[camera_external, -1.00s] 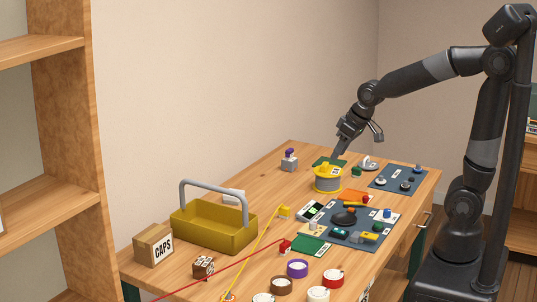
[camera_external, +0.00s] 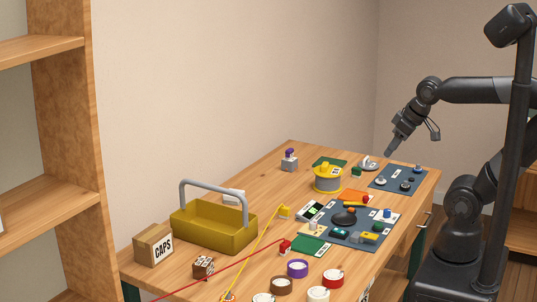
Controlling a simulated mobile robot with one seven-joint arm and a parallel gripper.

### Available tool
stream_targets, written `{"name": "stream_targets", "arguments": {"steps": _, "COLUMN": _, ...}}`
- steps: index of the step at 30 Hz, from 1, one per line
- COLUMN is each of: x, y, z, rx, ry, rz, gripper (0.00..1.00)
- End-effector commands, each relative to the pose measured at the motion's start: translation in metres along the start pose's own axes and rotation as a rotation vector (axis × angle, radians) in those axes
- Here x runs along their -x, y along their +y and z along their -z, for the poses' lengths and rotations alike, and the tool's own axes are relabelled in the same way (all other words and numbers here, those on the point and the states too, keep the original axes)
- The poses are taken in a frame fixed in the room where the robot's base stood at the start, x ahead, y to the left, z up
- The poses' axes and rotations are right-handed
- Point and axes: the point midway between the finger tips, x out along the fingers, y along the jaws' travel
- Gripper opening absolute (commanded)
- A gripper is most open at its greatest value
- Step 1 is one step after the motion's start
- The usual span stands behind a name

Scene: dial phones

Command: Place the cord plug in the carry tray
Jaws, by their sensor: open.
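The yellow carry tray (camera_external: 213,238) with a grey arched handle stands on the left part of the table, and its visible inside looks empty. Two cord ends lie on the table: a yellow plug (camera_external: 284,211) on a yellow cord right of the tray, and a red plug (camera_external: 285,246) on a red cord nearer the front. I cannot tell which one is the cord plug. My gripper (camera_external: 412,143) is open and empty, raised above the far right of the table, well away from both plugs and the tray.
A yellow-and-grey spool (camera_external: 327,180) stands mid-table. Dark mats (camera_external: 352,236) with small parts lie to the right. Several tape rolls (camera_external: 297,268) are at the front. A CAPS box (camera_external: 153,244) is left of the tray.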

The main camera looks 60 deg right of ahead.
Motion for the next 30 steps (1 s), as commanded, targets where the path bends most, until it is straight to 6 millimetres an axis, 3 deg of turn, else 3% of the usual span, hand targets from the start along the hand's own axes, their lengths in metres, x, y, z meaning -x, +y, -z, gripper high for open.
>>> {"name": "stream_targets", "arguments": {"steps": 6, "x": 0.0, "y": 0.0, "z": 0.003, "rx": 0.0, "ry": -0.004, "rz": 0.001, "gripper": 0.44}}
{"name": "stream_targets", "arguments": {"steps": 10, "x": -0.003, "y": 0.0, "z": 0.018, "rx": 0.0, "ry": -0.031, "rz": 0.002, "gripper": 0.44}}
{"name": "stream_targets", "arguments": {"steps": 20, "x": -0.033, "y": -0.002, "z": 0.093, "rx": -0.001, "ry": -0.163, "rz": 0.006, "gripper": 0.44}}
{"name": "stream_targets", "arguments": {"steps": 30, "x": -0.097, "y": -0.004, "z": 0.164, "rx": -0.002, "ry": -0.302, "rz": 0.007, "gripper": 0.44}}
